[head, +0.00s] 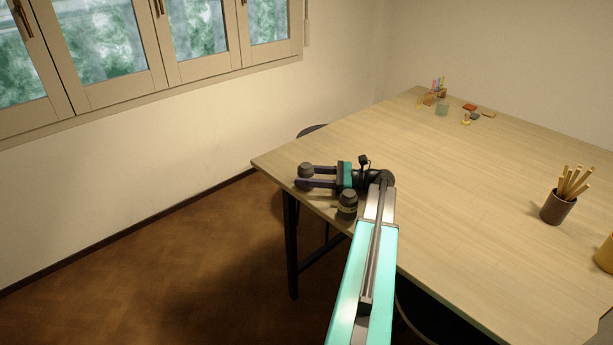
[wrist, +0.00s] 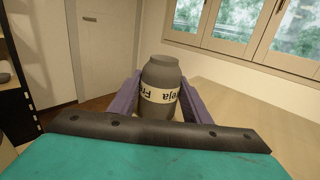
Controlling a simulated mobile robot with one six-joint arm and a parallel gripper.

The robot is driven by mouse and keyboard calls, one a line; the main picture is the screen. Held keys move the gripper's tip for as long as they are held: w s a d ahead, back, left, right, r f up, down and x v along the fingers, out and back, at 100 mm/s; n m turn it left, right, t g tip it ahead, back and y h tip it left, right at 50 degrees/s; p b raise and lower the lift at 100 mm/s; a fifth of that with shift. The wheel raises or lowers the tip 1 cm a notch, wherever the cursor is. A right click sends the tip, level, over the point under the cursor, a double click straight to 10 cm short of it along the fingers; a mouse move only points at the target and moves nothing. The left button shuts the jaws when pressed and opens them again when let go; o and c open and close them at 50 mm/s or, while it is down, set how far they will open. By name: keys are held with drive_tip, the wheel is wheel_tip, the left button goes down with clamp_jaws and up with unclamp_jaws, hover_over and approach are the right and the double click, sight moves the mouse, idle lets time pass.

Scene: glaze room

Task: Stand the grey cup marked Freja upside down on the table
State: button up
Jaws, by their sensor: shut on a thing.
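My gripper (head: 307,177) is shut on a grey cup (head: 305,169) over the left corner of the table (head: 430,210). In the wrist view the cup (wrist: 161,75) stands about upright on its axis between the purple fingers, with its narrower end up. Its pale band carries letters of the name Freja, and they appear upside down.
A second dark grey cup (head: 347,206) with a pale band stands by the near table edge, close beside my arm. A brown pot of sticks (head: 558,207) stands at the right. Small items, including a green glass (head: 442,109), lie at the back. The table's middle is clear.

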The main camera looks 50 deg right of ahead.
drive_tip(key=shift+s+a+f, duration=0.2)
drive_tip(key=shift+f, duration=0.6)
drive_tip(key=o, duration=1)
drive_tip(key=shift+o, duration=0.2)
drive_tip(key=b+v, duration=0.1)
drive_tip(key=v, duration=0.3)
drive_tip(key=b+v, duration=0.1)
drive_tip(key=v, duration=0.4)
drive_tip(key=r+v, duration=0.1)
drive_tip(key=v, duration=0.4)
drive_tip(key=shift+w+d+b, duration=0.1)
drive_tip(key=shift+b, duration=0.3)
drive_tip(key=shift+r, duration=0.2)
